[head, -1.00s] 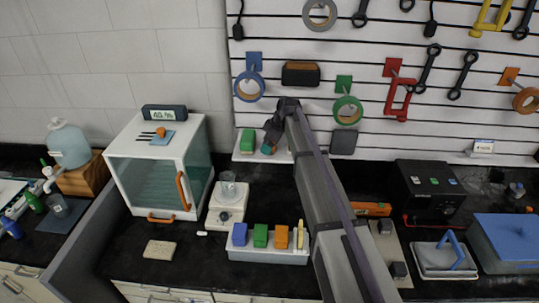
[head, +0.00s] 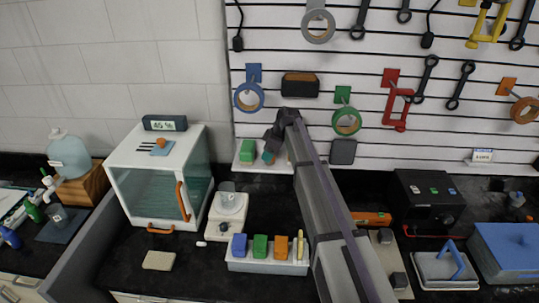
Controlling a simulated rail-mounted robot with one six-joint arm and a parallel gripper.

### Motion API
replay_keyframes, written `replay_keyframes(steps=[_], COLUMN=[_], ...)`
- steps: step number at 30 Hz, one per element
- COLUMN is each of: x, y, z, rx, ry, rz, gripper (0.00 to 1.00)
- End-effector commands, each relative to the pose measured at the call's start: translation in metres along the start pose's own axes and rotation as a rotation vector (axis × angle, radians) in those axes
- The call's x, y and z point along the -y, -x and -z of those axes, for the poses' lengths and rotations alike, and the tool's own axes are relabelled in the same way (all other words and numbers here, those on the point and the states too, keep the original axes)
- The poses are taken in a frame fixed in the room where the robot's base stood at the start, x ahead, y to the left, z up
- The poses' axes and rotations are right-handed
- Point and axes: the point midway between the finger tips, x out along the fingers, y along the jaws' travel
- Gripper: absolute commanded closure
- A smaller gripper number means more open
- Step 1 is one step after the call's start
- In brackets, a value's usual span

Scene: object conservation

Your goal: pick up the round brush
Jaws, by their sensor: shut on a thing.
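My gripper (head: 269,144) is at the small white shelf (head: 245,166) on the slatted wall, seen from behind and above. It is shut on a small teal thing (head: 267,157), taken as the round brush. The thing shows just below the jaws, beside a green block (head: 247,150). Its lower part and the jaw tips are too small and hidden to make out, so I cannot tell whether it touches the shelf.
A glass-fronted white cabinet (head: 165,150) with orange handles stands left. A white scale with a beaker (head: 228,205) and a tray of coloured blocks (head: 265,267) stand below. Tape rolls and tools hang on the wall. A black device (head: 430,200) stands right.

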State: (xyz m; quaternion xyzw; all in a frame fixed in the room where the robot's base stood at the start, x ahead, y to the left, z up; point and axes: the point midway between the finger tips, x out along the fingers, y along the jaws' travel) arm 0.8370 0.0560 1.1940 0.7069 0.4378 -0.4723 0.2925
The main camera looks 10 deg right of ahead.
Motion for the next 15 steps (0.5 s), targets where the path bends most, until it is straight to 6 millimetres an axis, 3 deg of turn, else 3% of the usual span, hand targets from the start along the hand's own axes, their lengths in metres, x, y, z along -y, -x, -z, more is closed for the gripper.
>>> replay_keyframes(steps=[15], x=[0.003], y=[0.072], z=[0.029], rx=[0.0], ry=[0.0], rz=[0.0], gripper=[0.79])
